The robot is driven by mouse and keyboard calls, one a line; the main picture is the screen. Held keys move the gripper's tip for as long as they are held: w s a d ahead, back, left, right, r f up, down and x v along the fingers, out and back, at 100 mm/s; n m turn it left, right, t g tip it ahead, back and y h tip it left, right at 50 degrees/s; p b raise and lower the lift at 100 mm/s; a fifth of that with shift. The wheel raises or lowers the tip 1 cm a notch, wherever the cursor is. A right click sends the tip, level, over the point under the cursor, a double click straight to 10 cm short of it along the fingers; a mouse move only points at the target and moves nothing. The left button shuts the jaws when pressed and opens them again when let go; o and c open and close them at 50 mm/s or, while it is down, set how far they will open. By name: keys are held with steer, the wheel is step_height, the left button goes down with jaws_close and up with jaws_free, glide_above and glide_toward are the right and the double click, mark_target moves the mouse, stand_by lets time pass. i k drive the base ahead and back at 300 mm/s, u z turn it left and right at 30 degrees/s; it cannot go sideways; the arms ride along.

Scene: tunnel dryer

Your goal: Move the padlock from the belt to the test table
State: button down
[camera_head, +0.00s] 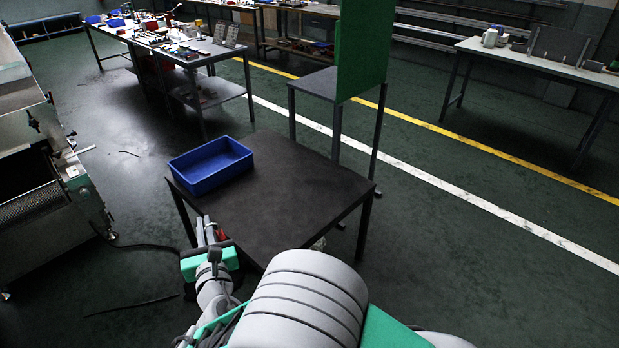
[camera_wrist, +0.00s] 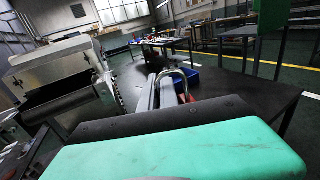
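The padlock (camera_wrist: 181,76) shows in the wrist view as a grey metal shackle with a red body below it, at my fingers; its lower part is hidden. A small red patch of it also shows beside my gripper (camera_head: 208,230) in the head view. My gripper appears shut on it, with the grip itself partly hidden. The gripper is at the near left edge of a low dark table (camera_head: 290,195), which looks like the test table. The belt (camera_head: 30,205) is in the metal machine at the left, away from my gripper.
A blue bin (camera_head: 210,166) stands on the dark table's far left corner; the rest of its top is bare. A green panel (camera_head: 364,45) stands on a stand behind it. A cluttered workbench (camera_head: 190,50) is farther back. Cables lie on the floor at left.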

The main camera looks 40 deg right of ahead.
mark_target(268, 138)
steer(key=z, duration=2.3)
steer(key=i, duration=6.85)
steer(key=u, duration=2.95)
steer(key=i, duration=2.2)
steer(key=z, duration=0.05)
